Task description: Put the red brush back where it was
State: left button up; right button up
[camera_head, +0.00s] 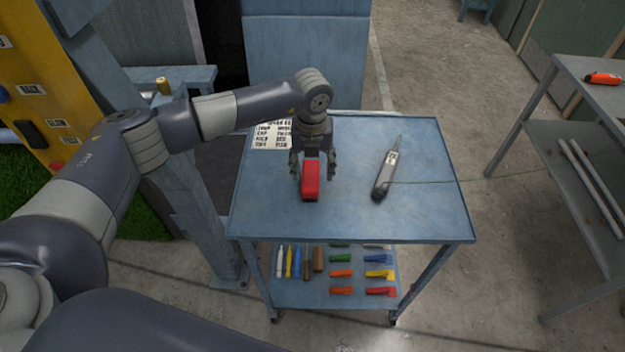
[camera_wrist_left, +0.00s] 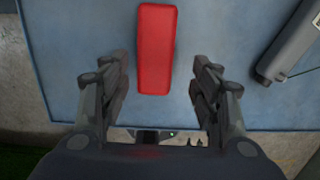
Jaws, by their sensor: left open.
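The red brush (camera_head: 311,181) lies on the blue cart's top shelf (camera_head: 420,222), a little left of the middle. It shows as a plain red block; no bristles are visible. In the left wrist view the red brush (camera_wrist_left: 156,50) is upright in the picture, its near end between the fingertips. My left gripper (camera_head: 313,168) is over the brush with fingers on either side. It is open, with a gap between the brush and each finger in the wrist view (camera_wrist_left: 160,85). My right gripper is not in view.
A grey pen-shaped tool (camera_head: 386,175) lies right of the brush. A printed sheet (camera_head: 271,135) lies at the back left. The lower shelf (camera_head: 310,299) holds several coloured tools. A grey table (camera_head: 600,75) with an orange tool (camera_head: 602,79) stands at right.

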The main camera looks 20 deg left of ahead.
aim_at(312, 180)
pick_arm(q)
notch_tip(312, 180, up, 6)
jog(key=b, duration=0.1)
jog(key=shift+s+b, duration=0.25)
jog(key=shift+b, duration=0.1)
jog(key=shift+r, duration=0.1)
